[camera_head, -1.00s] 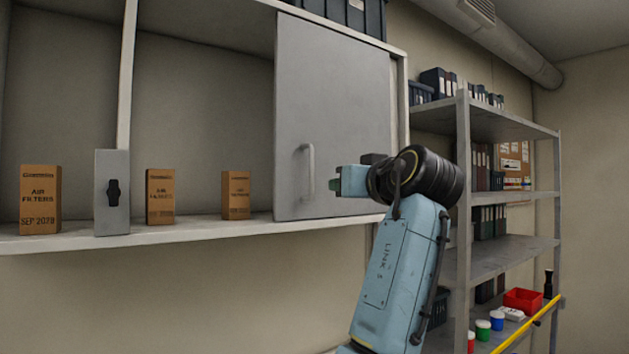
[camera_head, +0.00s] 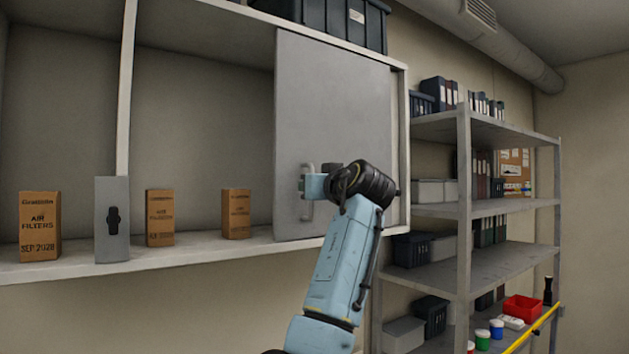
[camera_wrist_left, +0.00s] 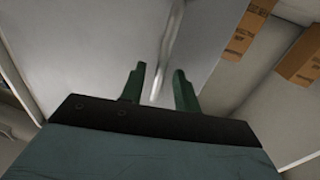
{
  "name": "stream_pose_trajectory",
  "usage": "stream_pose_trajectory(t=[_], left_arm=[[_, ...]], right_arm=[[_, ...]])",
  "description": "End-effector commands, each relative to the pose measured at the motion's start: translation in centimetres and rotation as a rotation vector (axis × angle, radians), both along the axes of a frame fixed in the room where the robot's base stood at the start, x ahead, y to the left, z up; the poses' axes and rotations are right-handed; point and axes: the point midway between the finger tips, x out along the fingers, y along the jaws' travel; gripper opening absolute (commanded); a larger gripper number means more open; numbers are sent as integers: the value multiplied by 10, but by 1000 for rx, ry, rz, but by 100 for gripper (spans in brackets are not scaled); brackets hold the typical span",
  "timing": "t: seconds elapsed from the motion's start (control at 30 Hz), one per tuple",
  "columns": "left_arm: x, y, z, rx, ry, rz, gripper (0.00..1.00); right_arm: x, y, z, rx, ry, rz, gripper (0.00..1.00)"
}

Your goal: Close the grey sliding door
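The grey sliding door (camera_head: 330,105) covers the right end of the wall cabinet, and the cabinet's left part stands open. Its vertical bar handle (camera_head: 307,211) is near the door's left edge. My left gripper (camera_head: 304,186) is at the handle, partly hidden by my own wrist. In the left wrist view, the green fingers of my left gripper (camera_wrist_left: 159,88) are apart, with the handle (camera_wrist_left: 168,55) running between them. I see a gap between the fingers and the bar. My right gripper is in neither view.
Cardboard air filter boxes (camera_head: 40,226) and a small grey panel with a black knob (camera_head: 112,219) stand along the cabinet's bottom ledge (camera_head: 190,252). A dark crate (camera_head: 330,22) sits on top of the cabinet. A metal shelf rack (camera_head: 464,200) stands to the right.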

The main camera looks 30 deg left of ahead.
Motion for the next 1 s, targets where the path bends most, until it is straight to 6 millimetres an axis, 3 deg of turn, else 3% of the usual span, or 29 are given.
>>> stream_pose_trajectory(t=[0.37, 0.6, 1.0], left_arm=[[3, 5, -1, 0, 0, 0, 30], [3, 4, 0, 0, 0, 0, 0], [-1, 8, -1, 0, -2, 4, 0]], right_arm=[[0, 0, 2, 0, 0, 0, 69], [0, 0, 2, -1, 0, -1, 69], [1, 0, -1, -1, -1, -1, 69]])
